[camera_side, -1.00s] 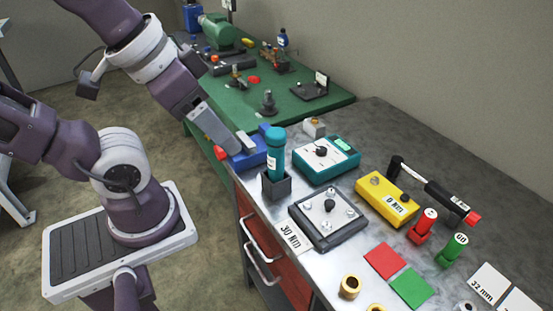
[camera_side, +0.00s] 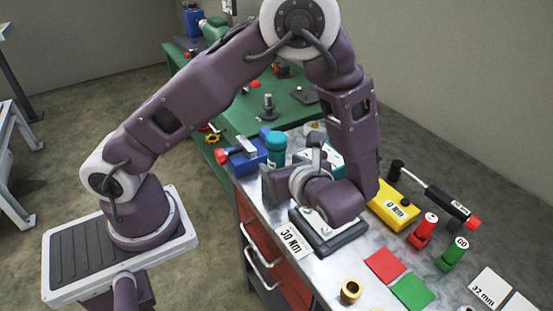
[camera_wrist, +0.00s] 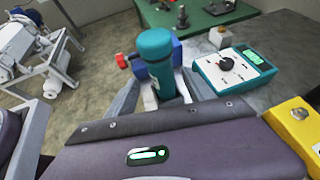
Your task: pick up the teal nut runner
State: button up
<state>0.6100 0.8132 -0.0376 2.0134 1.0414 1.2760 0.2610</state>
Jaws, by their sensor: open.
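The teal nut runner (camera_side: 276,143) stands upright on the metal bench in the side view, its lower part and dark holder hidden behind my gripper. It also shows upright in the wrist view (camera_wrist: 156,62), with a white label low on its body. My gripper (camera_side: 287,172) is low over the bench, on the near side of the nut runner. In the wrist view its grey fingers (camera_wrist: 160,92) are open, one to each side of the nut runner. I cannot tell whether either finger touches it.
The teal-framed tester (camera_wrist: 232,68) is close on the right. A blue vise-like block (camera_side: 245,152) is just left of the nut runner. The dark-edged plate (camera_side: 335,240) lies under my wrist. A yellow box (camera_side: 393,205) is further right.

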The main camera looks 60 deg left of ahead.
jog(key=shift+m+t+y, duration=0.3)
jog(key=shift+m+t, duration=0.1)
jog(key=shift+m, duration=0.1)
jog(key=x, duration=0.8)
jog(key=shift+a+r, duration=0.1)
jog(key=shift+r, duration=0.3)
grip_shut()
